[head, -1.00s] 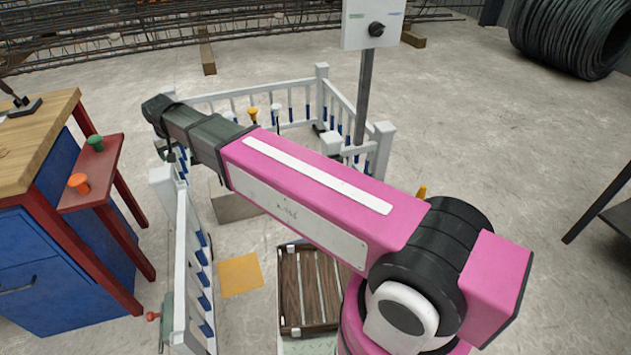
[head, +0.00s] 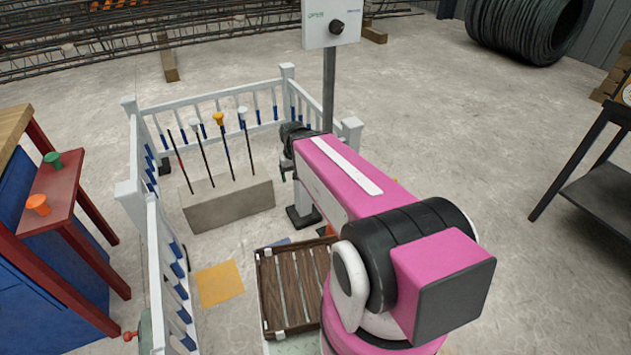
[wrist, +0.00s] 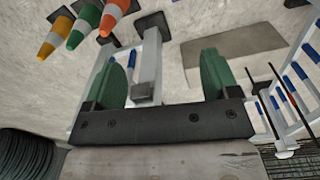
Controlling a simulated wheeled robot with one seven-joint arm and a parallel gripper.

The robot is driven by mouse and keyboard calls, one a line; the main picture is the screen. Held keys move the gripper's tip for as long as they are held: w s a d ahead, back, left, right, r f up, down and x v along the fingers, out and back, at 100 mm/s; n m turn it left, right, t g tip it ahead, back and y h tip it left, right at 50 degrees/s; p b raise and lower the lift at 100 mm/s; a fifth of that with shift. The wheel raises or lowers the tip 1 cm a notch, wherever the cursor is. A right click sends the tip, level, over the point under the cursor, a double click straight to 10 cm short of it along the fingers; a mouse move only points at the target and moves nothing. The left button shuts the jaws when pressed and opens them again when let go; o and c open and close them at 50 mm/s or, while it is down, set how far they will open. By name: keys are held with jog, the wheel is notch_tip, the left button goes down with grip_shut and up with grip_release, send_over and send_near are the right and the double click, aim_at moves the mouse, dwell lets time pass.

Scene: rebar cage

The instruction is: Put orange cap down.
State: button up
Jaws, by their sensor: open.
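The orange cap (head: 38,204) stands on the small red side shelf (head: 62,192) at the left in the head view, with a green cap (head: 53,159) behind it. My arm's dark end is far to the right of that shelf, near the right side of the white railing. My gripper (wrist: 162,72) shows in the wrist view with its two green fingers wide apart and nothing between them. A white post stands beyond the gap. In the head view the fingers are hidden or too small to make out. The orange cap is not visible in the wrist view.
Upright bars, some capped yellow (head: 219,118) or white (head: 242,112), stand at a concrete block (head: 228,206) inside the white railing (head: 132,195). A wooden crate (head: 262,290) and yellow floor square (head: 219,283) lie nearer. Several cones, including an orange one (wrist: 112,18), show in the wrist view.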

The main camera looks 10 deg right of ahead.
jog(key=s+d+f, duration=0.1)
jog(key=s+d, duration=0.2)
jog(key=d, duration=0.3)
jog(key=shift+s+d+f+m+g, duration=0.25)
jog(key=shift+s+m+g, duration=0.05)
jog(key=shift+s+m, duration=0.1)
